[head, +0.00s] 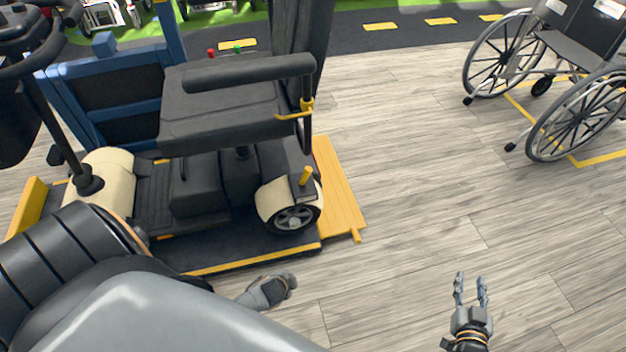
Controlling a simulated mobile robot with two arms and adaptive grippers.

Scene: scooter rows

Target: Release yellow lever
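A mobility scooter (238,110) with a black seat and cream panels stands on a dark platform with yellow edges. A short upright yellow lever (306,176) sticks up above its rear wheel (296,218). Another yellow fitting (300,108) is on the armrest post; I cannot tell if it is a lever. My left gripper (286,284) is low in front of the platform, apart from the lever; its fingers are too unclear to tell open or shut. My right gripper (471,288) is open and empty over the floor, far right of the lever.
A yellow ramp (338,190) lies at the platform's right side. A wheelchair (560,75) stands at the upper right within yellow floor lines. A blue frame (110,95) is behind the scooter. The wooden floor (420,170) between ramp and wheelchair is clear.

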